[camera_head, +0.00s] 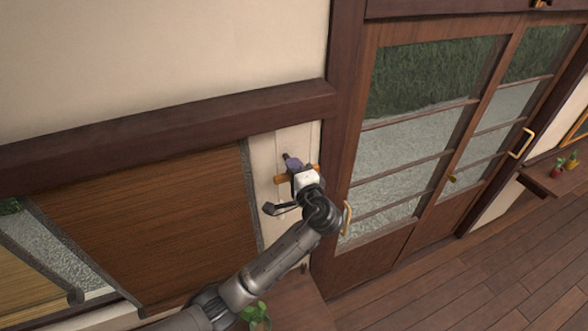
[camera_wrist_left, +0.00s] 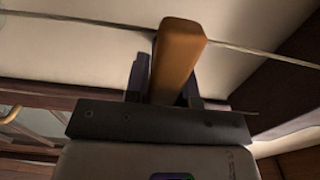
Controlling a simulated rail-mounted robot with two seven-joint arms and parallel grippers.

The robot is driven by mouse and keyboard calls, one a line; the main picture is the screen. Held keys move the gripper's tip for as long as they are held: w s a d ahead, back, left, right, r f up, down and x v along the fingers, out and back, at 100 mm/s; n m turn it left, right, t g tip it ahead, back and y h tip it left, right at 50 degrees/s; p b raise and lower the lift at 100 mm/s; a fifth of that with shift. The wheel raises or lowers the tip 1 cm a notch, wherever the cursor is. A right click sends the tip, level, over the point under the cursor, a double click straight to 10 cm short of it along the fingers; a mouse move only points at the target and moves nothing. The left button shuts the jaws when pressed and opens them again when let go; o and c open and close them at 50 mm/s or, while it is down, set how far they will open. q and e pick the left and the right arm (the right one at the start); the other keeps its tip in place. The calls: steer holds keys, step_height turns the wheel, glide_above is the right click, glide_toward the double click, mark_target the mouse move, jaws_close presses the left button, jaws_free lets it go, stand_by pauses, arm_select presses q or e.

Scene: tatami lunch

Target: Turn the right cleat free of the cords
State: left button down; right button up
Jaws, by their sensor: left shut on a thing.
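The right cleat (camera_head: 281,179) is an orange-brown wooden bar on the pale wall strip beside the door post. My left gripper (camera_head: 292,163) is at it and covers its middle in the head view. In the left wrist view the cleat (camera_wrist_left: 177,58) stands between the two dark fingers, and the gripper is shut on it. A thin cord (camera_wrist_left: 255,50) runs out to the right of the cleat, and another length (camera_wrist_left: 80,18) to the left. Thin cord lines also show above the cleat in the head view. Whether cord is wrapped around the cleat is hidden. My right gripper is not in view.
A brown woven blind (camera_head: 165,215) hangs left of the cleat, under a dark beam (camera_head: 160,132). A dark post (camera_head: 341,130) and glazed sliding doors (camera_head: 425,125) stand to the right. A green plant (camera_head: 256,315) is below my left arm.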

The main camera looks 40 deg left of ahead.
arm_select(q)
steer(key=shift+n+b, duration=9)
steer(key=shift+b, duration=3)
steer(key=shift+r, duration=0.1)
steer(key=c, duration=1)
jaws_free()
steer(key=shift+o, duration=0.2)
steer(key=shift+d, duration=0.1)
steer(key=b+v, duration=0.2)
steer(key=v, duration=1.1)
steer(key=shift+s+d+b, duration=0.25)
steer(key=shift+d+b, duration=0.05)
steer(key=shift+b, duration=0.05)
